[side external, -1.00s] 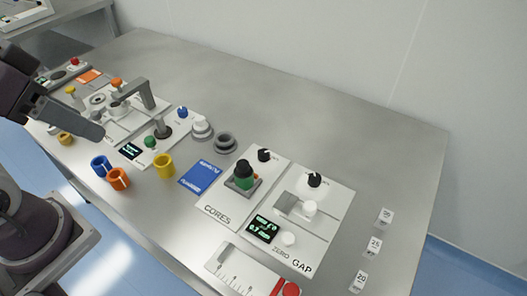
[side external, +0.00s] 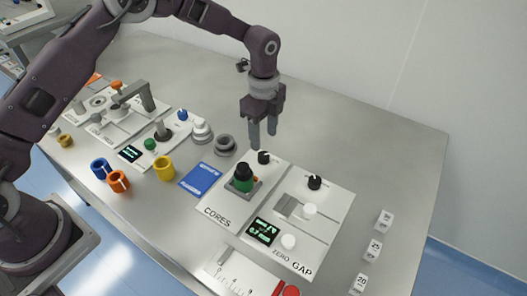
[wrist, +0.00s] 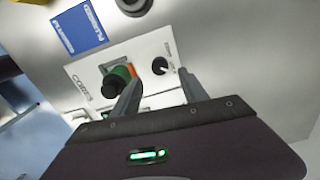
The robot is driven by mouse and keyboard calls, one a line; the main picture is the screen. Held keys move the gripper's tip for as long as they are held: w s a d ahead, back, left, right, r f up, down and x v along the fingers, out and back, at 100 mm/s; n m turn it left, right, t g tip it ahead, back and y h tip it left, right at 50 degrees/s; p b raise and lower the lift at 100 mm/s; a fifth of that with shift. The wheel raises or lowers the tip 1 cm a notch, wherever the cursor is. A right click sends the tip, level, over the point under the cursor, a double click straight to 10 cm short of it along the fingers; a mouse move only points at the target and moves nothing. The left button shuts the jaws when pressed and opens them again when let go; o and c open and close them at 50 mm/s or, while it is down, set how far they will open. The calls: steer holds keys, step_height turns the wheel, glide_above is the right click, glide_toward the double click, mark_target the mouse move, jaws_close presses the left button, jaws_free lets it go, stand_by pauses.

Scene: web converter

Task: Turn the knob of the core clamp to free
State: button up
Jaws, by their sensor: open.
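The white CORES panel (side external: 218,199) carries a small black knob (side external: 264,157) at its far end. In the wrist view the knob (wrist: 160,66) shows a pale pointer mark; the lettering beside it is too small to read. A green core with a black top (side external: 244,178) stands in a grey holder nearer the front of this panel. My gripper (side external: 263,140) is open and empty, pointing down above the knob, apart from it. In the wrist view my fingertips (wrist: 158,79) lie either side of the knob.
The GAP panel (side external: 318,232) with another black knob (side external: 315,182) and white knobs adjoins on the right. A blue card (side external: 200,179), a grey ring (side external: 224,144) and coloured rings lie left. Numbered white blocks (side external: 375,250) stand right. The table behind the panels is clear.

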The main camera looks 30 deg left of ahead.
mark_target(264, 155)
step_height(264, 155, down, 7)
stand_by(0.3)
jaws_close()
